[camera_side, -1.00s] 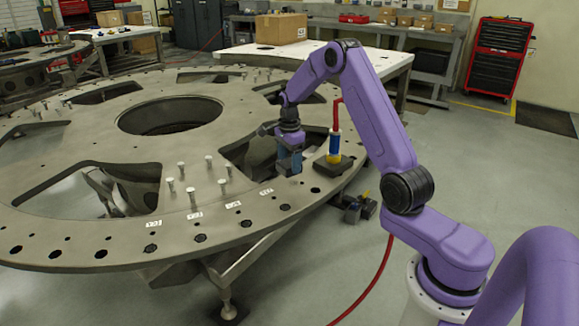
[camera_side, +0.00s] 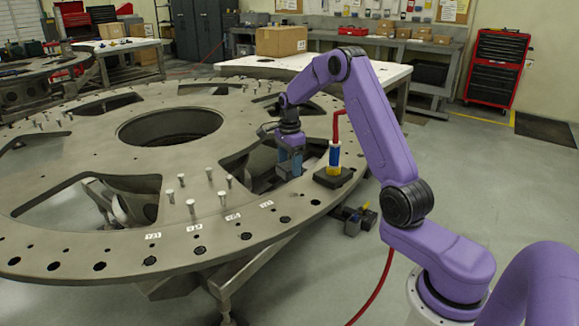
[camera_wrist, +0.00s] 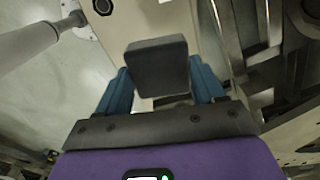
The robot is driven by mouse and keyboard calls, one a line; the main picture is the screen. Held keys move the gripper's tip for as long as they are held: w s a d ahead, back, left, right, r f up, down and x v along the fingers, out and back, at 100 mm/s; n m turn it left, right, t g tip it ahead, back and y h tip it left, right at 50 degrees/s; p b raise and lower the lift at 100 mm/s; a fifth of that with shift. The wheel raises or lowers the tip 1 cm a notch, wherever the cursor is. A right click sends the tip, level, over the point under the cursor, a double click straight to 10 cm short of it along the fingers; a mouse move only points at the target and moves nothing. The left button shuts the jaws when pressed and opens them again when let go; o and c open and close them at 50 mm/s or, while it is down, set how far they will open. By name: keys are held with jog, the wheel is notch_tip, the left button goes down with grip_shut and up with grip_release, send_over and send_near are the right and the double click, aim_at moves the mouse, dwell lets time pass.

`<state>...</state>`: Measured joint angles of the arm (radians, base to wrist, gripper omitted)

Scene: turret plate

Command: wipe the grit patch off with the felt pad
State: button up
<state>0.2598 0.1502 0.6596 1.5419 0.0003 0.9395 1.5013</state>
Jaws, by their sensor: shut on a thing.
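My gripper (camera_side: 290,174) is over the near right rim of the turret plate (camera_side: 95,160), pointing down. In the wrist view, its two blue fingers (camera_wrist: 160,88) are shut on a dark grey block, the felt pad (camera_wrist: 157,67). The pad hides what lies directly behind it. I cannot tell whether the pad touches the plate. I cannot make out the grit patch for sure in either view.
Several upright pins (camera_side: 192,207) stand on the plate to the left. The plate has large cutouts and rim holes.

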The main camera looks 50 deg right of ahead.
jog(key=shift+f, duration=0.1)
dwell(0.3)
jog(key=shift+f, duration=4.6)
jog(key=shift+s+d, duration=0.15)
jog(key=shift+d, duration=0.7)
jog(key=shift+c, duration=0.3)
jog(key=shift+s+d, duration=0.15)
jog(key=shift+d, duration=1)
jog(key=shift+w+a, duration=0.15)
jog(key=shift+a, duration=0.85)
jog(key=shift+w+a, duration=0.15)
jog(key=shift+a, duration=0.8)
jog(key=shift+a+r, duration=0.1)
jog(key=shift+r, duration=3.95)
